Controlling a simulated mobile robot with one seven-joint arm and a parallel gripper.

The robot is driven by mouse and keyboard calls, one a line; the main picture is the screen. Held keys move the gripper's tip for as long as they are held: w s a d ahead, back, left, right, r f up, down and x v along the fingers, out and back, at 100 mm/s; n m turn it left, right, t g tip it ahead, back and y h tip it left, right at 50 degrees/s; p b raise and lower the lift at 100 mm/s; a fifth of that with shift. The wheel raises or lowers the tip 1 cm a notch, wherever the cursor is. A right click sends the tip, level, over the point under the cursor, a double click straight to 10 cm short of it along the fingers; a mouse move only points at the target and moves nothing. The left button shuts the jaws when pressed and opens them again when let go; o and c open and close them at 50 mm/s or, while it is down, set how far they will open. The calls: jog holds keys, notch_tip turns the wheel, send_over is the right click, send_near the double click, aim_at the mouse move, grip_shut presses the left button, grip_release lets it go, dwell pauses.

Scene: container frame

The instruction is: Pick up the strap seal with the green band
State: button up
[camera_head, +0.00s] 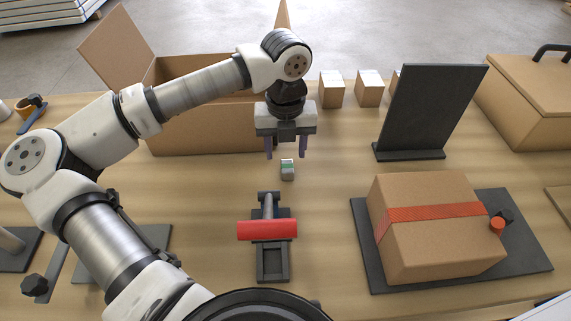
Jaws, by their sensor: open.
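A small strap seal (287,169) with a grey-white body and a green band stands on the wooden table near the middle of the view. My gripper (286,150) points down just above and behind it in the picture, with its two purple fingers apart and nothing between them. The fingertips look close to the seal but do not appear to touch it; the exact height gap is hard to tell.
A red roller on a dark stand (267,230) is in front. A taped carton (430,225) on a dark mat is right, with a black upright panel (430,110) behind. An open box (200,130) is back left; small blocks (332,90) stand behind. Bare table surrounds the seal.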

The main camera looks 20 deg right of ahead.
aim_at(287, 168)
jog(key=shift+s+d+f+p, duration=0.15)
jog(key=shift+f+p, duration=0.85)
jog(key=shift+f, duration=1.7)
grip_shut()
jog(key=shift+r, duration=0.15)
